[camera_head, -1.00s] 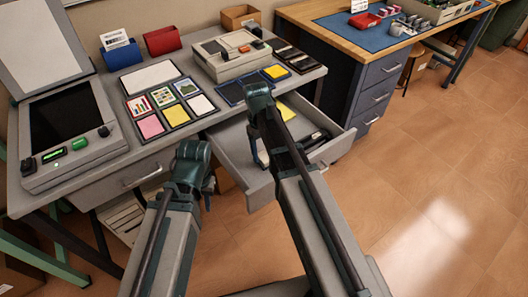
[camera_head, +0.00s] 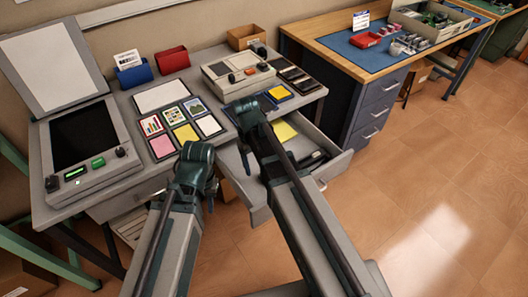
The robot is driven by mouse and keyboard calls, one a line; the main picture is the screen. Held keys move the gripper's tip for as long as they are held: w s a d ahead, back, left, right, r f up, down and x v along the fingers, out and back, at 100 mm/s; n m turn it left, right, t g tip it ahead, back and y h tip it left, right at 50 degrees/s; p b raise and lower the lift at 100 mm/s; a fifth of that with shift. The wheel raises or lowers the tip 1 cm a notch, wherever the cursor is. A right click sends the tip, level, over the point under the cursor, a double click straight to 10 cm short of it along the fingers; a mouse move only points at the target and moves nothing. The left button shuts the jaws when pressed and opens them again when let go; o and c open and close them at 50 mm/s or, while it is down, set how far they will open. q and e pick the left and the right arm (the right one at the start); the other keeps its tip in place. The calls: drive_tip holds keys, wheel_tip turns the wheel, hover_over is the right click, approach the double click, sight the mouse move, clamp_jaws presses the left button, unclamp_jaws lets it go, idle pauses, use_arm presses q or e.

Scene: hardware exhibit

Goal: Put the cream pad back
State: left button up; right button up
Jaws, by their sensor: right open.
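I cannot say for certain which pad is the cream one. A yellow pad (camera_head: 284,131) lies in the open drawer (camera_head: 336,166), at its back. A pale, almost white pad (camera_head: 209,126) lies at the front right of the dark card grid. My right gripper (camera_head: 246,160) is mostly hidden behind its own arm, over the left part of the drawer; it is open. My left gripper (camera_head: 210,193) is largely hidden behind its arm's dark joint, in front of the desk; its jaws do not show.
A scanner-like device (camera_head: 85,137) with a raised lid stands at the desk's left. A beige boxy device (camera_head: 239,74) and blue (camera_head: 134,75) and red (camera_head: 172,60) holders stand at the back. The open drawer sticks out past the desk front. The floor (camera_head: 450,200) at right is clear.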

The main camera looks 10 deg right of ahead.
drive_tip(key=s+a+t, duration=0.1)
drive_tip(key=s+a, duration=0.4)
drive_tip(key=s, duration=0.6)
drive_tip(key=shift+s+a, duration=0.15)
drive_tip(key=shift+a, duration=0.25)
drive_tip(key=shift+r, duration=0.1)
wheel_tip(320, 180, up, 6)
drive_tip(key=p, duration=0.6)
drive_tip(key=shift+c, duration=0.2)
